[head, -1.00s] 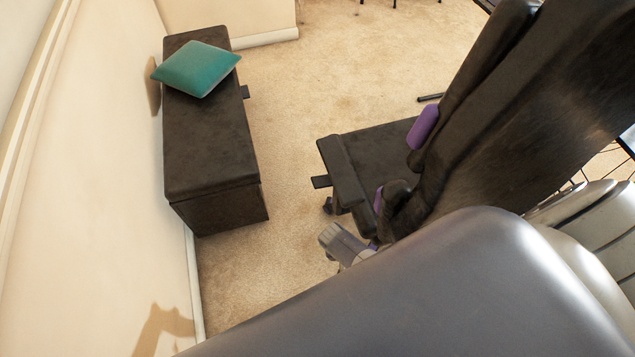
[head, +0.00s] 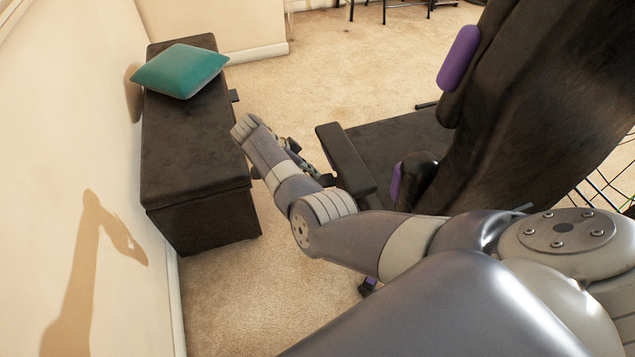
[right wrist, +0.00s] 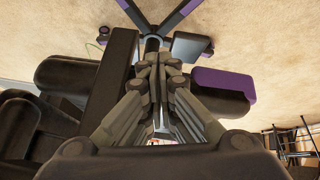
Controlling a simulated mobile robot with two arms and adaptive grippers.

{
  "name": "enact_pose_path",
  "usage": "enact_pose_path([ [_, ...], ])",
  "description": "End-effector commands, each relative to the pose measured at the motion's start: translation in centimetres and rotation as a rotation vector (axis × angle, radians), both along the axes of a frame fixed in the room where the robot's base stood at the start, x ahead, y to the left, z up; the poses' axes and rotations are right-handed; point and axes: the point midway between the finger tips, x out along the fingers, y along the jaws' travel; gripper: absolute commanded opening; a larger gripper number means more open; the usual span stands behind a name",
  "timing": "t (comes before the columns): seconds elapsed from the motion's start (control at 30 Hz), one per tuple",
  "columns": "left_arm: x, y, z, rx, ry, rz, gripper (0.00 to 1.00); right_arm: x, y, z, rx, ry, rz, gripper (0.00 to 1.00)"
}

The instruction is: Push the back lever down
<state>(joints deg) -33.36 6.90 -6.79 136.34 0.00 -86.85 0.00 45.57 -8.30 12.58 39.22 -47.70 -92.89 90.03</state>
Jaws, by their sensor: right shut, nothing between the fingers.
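A dark brown office chair (head: 385,150) with purple trim stands right of centre in the head view. My right gripper (head: 318,173) is low beside the near left edge of its seat, partly hidden by my own arm. In the right wrist view my right gripper (right wrist: 158,66) is shut and empty, its fingers pointing toward the chair's underside and central column. A flat grey paddle-like piece (right wrist: 190,47) shows just right of the fingertips; I cannot tell whether it is the back lever or whether they touch. In the head view no lever can be made out. My left gripper is not in view.
A dark bench (head: 193,145) with a teal cushion (head: 180,70) stands along the left wall. Carpet (head: 290,75) is open beyond and between bench and chair. The chair's tall backrest (head: 540,110) fills the right side. The chair's wheeled base (right wrist: 150,22) shows in the right wrist view.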

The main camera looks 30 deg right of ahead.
Motion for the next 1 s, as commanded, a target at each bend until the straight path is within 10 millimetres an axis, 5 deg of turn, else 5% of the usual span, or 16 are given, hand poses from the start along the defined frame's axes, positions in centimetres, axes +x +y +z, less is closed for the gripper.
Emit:
enact_pose_path([
  [0.2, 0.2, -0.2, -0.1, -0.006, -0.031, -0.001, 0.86, 2.8, -0.8, 2.2, -0.035, -0.12, -0.129, 0.0],
  [0.63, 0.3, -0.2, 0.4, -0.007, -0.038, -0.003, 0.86, 3.3, -1.0, 3.2, -0.043, -0.149, -0.162, 0.0],
  [1.0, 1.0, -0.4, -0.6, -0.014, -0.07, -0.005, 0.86, 2.7, -3.3, -0.5, -0.044, -0.144, -0.163, 0.0],
])
